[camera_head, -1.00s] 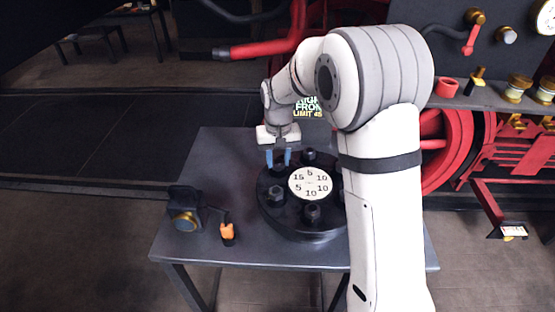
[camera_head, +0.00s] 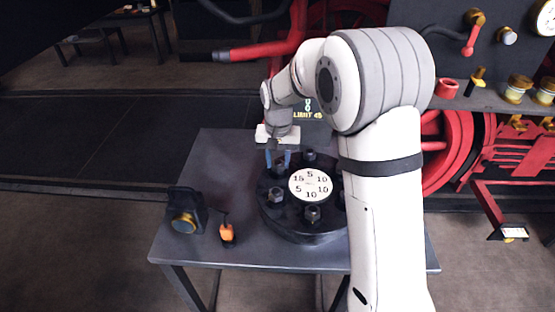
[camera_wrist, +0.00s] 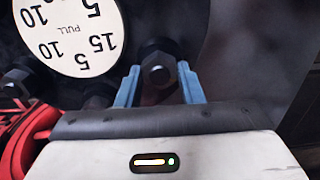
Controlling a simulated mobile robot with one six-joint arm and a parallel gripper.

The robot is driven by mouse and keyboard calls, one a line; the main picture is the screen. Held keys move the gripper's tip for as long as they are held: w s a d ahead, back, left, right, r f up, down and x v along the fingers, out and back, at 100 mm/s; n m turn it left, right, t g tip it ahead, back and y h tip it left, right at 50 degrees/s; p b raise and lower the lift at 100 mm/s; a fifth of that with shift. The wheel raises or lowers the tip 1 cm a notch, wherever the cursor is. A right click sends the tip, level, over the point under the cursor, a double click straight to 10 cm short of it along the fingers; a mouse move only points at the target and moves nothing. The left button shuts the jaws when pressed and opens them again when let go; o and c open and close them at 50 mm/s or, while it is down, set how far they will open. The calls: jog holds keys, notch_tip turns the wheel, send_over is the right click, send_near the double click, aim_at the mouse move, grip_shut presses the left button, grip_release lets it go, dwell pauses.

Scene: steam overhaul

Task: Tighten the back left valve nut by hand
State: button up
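The valve cover (camera_head: 300,230) is a round black flange on the table, with several dark hex nuts around a white numbered dial (camera_head: 310,184). My gripper (camera_head: 279,163), with two blue fingers, points down at the flange's back left. In the wrist view the back left nut (camera_wrist: 158,68) sits between the fingertips, one finger on each side. Narrow gaps seem to show beside the nut, so the fingers look open around it. Another back nut (camera_head: 309,155) stands to the right. My arm hides the flange's right edge.
A dark device with a brass-coloured disc (camera_head: 184,222) and a small orange-topped item (camera_head: 227,232) lie on the grey table (camera_head: 225,150), left of the flange. Red wheels (camera_head: 450,150) and a shelf with brass fittings stand at the right.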

jog(key=o, duration=0.4)
jog(key=shift+r, duration=0.1)
notch_tip(320, 180, up, 8)
jog(key=shift+f, duration=0.15)
dwell(0.6)
jog(key=s+d+r+t, duration=0.1)
jog(key=s+d+r, duration=0.4)
jog(key=s+d, duration=0.55)
jog(key=s+d+f+t, duration=0.1)
jog(key=s+d, duration=0.1)
jog(key=s, duration=0.6)
jog(key=s+d+f, duration=0.2)
jog(key=s+d, duration=0.1)
jog(key=s, duration=0.4)
jog(key=shift+s+d+n+t, duration=0.3)
jog(key=shift+s+t, duration=0.1)
